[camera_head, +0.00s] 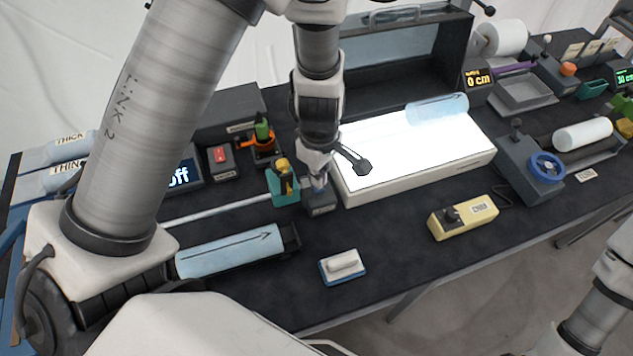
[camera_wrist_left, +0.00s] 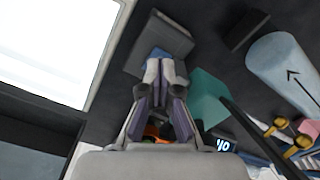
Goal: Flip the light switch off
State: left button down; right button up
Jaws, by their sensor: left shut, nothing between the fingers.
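A small grey box (camera_head: 321,208) that looks like the light switch stands at the front left corner of the light table (camera_head: 420,150). The light table's top glows bright white. My left gripper (camera_head: 318,183) points down, shut and empty, right over the box. In the left wrist view the closed fingertips (camera_wrist_left: 161,68) reach the grey box (camera_wrist_left: 172,35) beside a small blue part (camera_wrist_left: 157,54) on its top. The fingertips partly cover that part, so I cannot tell whether they touch it or which way it is set.
A teal holder (camera_head: 283,186) stands close left of the box. A blue roll (camera_head: 230,252), an eraser (camera_head: 342,266) and a yellow box (camera_head: 463,217) lie nearer the front, with bare dark table between.

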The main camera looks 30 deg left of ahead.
pick_arm(q)
jog(key=shift+f+b, duration=0.9)
jog(key=shift+f, duration=0.25)
dwell(0.5)
notch_tip(320, 180, up, 7)
jog(key=p, duration=0.7)
jog(key=shift+r, duration=0.1)
dwell(0.4)
